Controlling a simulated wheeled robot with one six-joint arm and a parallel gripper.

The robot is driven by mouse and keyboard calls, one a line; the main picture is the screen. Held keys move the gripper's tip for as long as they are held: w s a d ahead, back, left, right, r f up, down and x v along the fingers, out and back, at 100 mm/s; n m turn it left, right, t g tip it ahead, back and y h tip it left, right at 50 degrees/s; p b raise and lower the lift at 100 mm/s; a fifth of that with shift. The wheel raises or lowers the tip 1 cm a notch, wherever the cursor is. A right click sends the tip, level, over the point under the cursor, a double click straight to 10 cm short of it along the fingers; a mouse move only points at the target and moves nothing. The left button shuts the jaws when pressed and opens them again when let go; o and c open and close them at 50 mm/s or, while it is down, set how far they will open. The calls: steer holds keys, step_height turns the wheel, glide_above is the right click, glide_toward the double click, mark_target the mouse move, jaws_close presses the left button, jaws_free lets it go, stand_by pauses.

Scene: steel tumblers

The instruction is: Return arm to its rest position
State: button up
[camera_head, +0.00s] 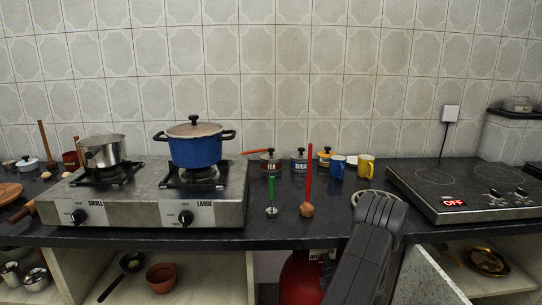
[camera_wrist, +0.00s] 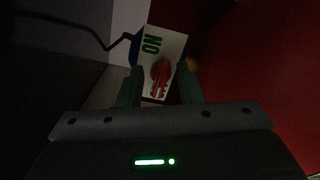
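My arm (camera_head: 368,245) shows in the head view at the lower right of centre, in front of the counter edge. Its gripper is out of sight there. In the wrist view my gripper (camera_wrist: 160,75) has its two dark green fingers apart, with a gap between them. Beyond the fingers is a pale plate (camera_wrist: 172,45) with green lettering that reads like "ON" turned over. A red knob or lever (camera_wrist: 160,72) shows in front of the plate, seen between the fingers. I see nothing clearly clamped. The wrist view is dark.
A red gas cylinder (camera_head: 302,278) stands under the counter beside my arm; a red surface (camera_wrist: 255,70) fills the wrist view's right. The counter holds a two-burner stove (camera_head: 145,205), a blue pot (camera_head: 195,150), a steel pot (camera_head: 102,151) and an induction hob (camera_head: 470,190) reading OFF.

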steer(key=n, duration=0.2)
steer(key=n+p, duration=0.1)
steer(key=n, duration=0.1)
steer(key=shift+a+r+n, duration=0.1)
steer(key=shift+r+n, duration=0.1)
steer(key=shift+n, duration=0.2)
stand_by(0.4)
